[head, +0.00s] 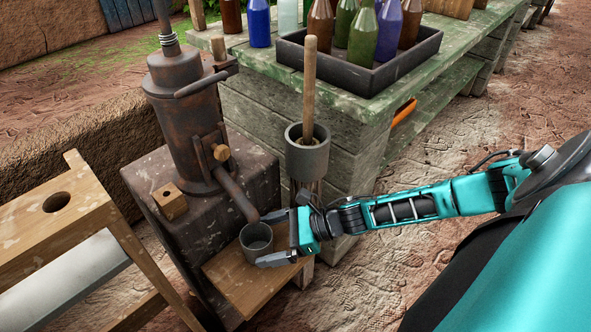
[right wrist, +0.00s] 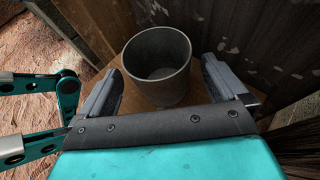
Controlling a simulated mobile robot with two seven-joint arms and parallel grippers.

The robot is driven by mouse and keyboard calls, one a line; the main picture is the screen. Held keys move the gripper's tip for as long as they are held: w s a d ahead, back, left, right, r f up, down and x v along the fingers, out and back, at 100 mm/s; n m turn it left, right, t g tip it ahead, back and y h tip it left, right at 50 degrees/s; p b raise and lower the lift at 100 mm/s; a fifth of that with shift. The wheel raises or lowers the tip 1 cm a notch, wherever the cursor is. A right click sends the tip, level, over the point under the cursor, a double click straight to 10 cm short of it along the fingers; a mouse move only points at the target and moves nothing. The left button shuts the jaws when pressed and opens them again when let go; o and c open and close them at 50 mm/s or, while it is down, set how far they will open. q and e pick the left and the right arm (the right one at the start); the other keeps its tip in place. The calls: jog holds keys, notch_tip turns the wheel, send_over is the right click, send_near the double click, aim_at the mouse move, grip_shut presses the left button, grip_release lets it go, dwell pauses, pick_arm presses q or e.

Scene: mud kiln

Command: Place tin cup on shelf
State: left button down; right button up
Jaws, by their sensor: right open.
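The grey tin cup (head: 256,242) stands upright on a small wooden shelf (head: 252,289) below the spout of a rusty metal device. My right gripper (head: 268,238) reaches in from the right, with its two fingers apart around the near side of the cup. In the right wrist view the cup (right wrist: 157,66) sits between and slightly beyond the open fingers (right wrist: 160,82). I cannot see contact between the fingers and the cup. The cup looks empty. My left gripper is not in view.
The rusty device (head: 187,115) with its curved spout rises just behind the cup. A grey mortar with a wooden pestle (head: 307,150) stands behind my right gripper. A green bench holds a dark tray (head: 291,52) of bottles. A wooden stand (head: 50,235) is at the left.

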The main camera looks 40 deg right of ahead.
jog(key=p+v, duration=0.1)
jog(key=v, duration=0.8)
jog(key=shift+s+p, duration=0.1)
jog(key=shift+p, duration=0.25)
